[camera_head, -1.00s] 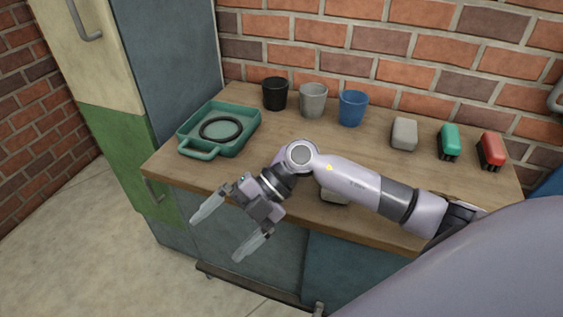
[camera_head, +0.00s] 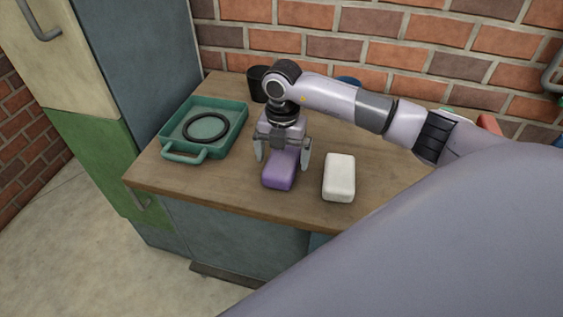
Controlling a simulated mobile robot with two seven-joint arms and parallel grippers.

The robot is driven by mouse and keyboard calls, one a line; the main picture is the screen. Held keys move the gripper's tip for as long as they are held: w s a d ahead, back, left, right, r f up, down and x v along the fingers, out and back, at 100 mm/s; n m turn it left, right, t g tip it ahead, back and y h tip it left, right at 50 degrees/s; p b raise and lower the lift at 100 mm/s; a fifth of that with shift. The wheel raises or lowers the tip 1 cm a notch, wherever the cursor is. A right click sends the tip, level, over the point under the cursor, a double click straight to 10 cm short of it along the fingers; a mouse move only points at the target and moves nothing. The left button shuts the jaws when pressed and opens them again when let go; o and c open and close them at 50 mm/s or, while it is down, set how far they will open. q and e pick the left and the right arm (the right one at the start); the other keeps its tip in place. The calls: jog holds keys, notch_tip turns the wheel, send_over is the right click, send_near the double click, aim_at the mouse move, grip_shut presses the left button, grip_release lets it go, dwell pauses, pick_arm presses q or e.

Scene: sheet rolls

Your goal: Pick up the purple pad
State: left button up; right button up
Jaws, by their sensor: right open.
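The purple pad (camera_head: 280,172) lies on the wooden table near its front edge, just left of a white pad. My right gripper (camera_head: 283,164) points down over the purple pad, with its fingers open, one on the pad's left side and one on its right. The rear part of the pad is hidden under the gripper body. I cannot tell whether the fingers touch it. My left gripper is not in view.
A white pad (camera_head: 339,177) lies close to the right finger. A teal tray (camera_head: 178,153) with a black ring (camera_head: 206,127) stands at the left. A black cup (camera_head: 256,85) and a blue cup (camera_head: 348,81) stand behind my arm, partly hidden. The wooden table (camera_head: 215,184) is bare at the front left.

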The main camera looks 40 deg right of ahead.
aim_at(282, 159)
notch_tip(282, 159, down, 2)
jog(key=shift+f, duration=0.1)
jog(key=c, duration=1)
jog(key=shift+o, duration=0.2)
notch_tip(282, 159, up, 20)
